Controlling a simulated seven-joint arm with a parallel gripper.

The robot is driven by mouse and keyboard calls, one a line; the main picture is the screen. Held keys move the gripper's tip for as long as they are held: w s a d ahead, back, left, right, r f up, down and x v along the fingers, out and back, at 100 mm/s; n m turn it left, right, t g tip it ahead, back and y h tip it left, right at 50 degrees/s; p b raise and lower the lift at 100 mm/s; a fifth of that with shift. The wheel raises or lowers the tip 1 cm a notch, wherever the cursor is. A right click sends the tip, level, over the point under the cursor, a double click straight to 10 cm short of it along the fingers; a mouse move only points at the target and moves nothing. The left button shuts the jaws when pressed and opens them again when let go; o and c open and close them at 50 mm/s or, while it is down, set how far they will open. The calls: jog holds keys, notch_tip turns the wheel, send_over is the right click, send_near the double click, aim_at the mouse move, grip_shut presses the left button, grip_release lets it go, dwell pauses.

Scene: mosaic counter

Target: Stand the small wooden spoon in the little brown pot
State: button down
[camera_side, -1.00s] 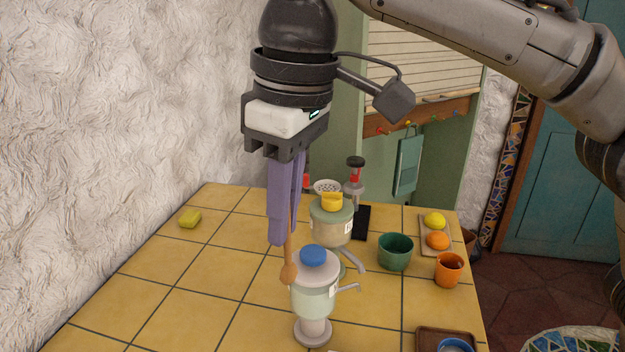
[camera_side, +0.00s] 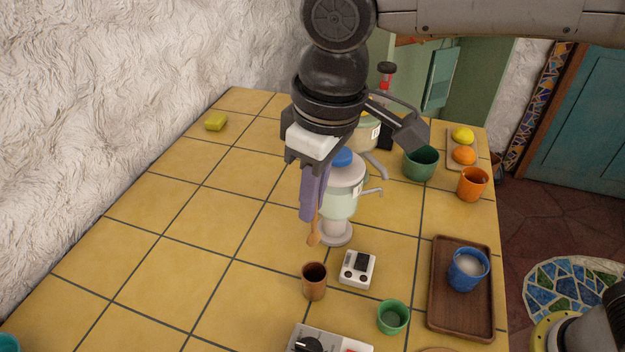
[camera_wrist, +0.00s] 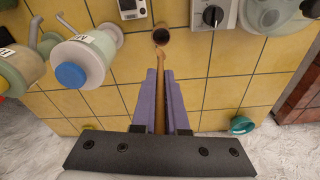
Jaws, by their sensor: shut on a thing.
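My gripper (camera_side: 313,205) points down and is shut on the small wooden spoon (camera_side: 314,234). The spoon hangs with its bowl end below the purple fingers. In the wrist view the spoon (camera_wrist: 160,82) runs between the two fingers (camera_wrist: 160,105); most of the handle lies between them. The little brown pot (camera_side: 314,282) stands upright on the tiled counter, nearer the camera than the spoon, with its dark mouth facing up. In the side view the spoon's tip is above and apart from the pot. In the wrist view the pot (camera_wrist: 161,37) shows just beyond the spoon's end.
A blue-topped dispenser (camera_side: 341,200) stands close behind the spoon. A small white device (camera_side: 357,269) sits right of the pot, with a green cup (camera_side: 393,317) and a wooden tray (camera_side: 438,310) holding a blue cup (camera_side: 467,270). Tiles left of the pot are clear.

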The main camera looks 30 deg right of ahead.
aim_at(312, 245)
jog(key=shift+f, duration=5)
jog(key=c, duration=0.9)
grip_release()
jog(key=shift+o, duration=0.2)
notch_tip(312, 245, up, 14)
jog(key=s+d, duration=0.1)
jog(key=shift+s+f, duration=0.15)
jog(key=shift+s, duration=0.05)
